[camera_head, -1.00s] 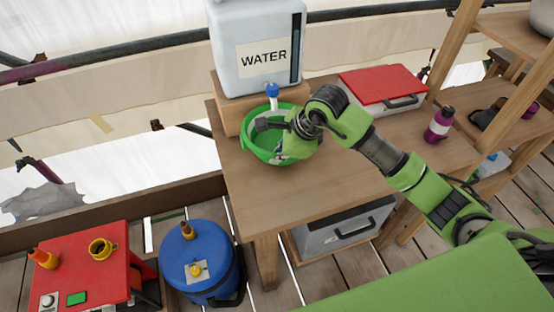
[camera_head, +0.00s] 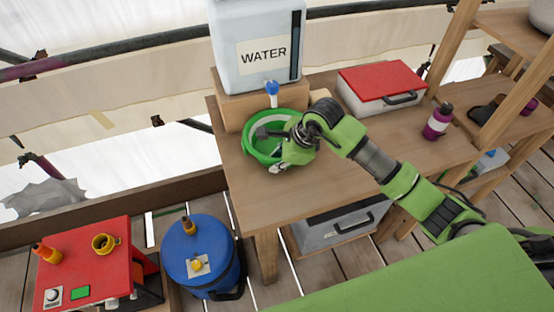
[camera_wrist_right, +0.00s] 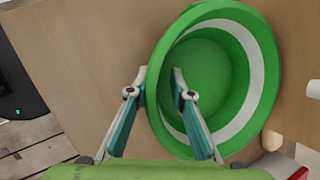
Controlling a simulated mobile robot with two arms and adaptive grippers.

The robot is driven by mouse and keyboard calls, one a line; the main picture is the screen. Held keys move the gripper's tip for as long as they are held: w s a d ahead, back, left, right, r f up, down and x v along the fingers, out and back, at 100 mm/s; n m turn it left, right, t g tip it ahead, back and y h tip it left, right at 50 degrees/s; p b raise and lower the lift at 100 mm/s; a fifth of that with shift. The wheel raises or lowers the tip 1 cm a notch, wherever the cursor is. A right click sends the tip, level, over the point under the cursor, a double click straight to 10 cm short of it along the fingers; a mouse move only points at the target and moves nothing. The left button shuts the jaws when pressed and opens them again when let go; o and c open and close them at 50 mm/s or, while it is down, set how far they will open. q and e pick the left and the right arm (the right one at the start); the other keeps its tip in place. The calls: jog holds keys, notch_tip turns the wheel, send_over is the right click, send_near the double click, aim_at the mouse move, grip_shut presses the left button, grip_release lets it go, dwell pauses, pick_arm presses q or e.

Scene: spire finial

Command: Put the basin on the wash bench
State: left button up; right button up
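The green basin (camera_head: 262,155), with a pale band inside, is on or just above the wooden bench (camera_head: 300,205), under the blue tap of the water tank; contact with the wood cannot be told. In the right wrist view the basin (camera_wrist_right: 215,60) shows wide and round against the wood. My right gripper (camera_head: 278,138) is at its rim, one finger inside and one outside. In the wrist view the fingertips (camera_wrist_right: 160,80) stand apart with the rim between them, and I see gaps beside the wall. My left gripper is not in view.
The water tank (camera_head: 255,45) stands on a wooden block (camera_head: 240,110) behind the basin. A red-lidded box (camera_head: 380,83) and a purple bottle (camera_head: 438,120) stand to the right. A blue barrel (camera_head: 200,250) and a red cabinet (camera_head: 85,260) stand at lower left. The bench front is clear.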

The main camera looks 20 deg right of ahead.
jog(key=b+v, duration=0.1)
jog(key=v, duration=1.1)
jog(key=shift+b, duration=0.4)
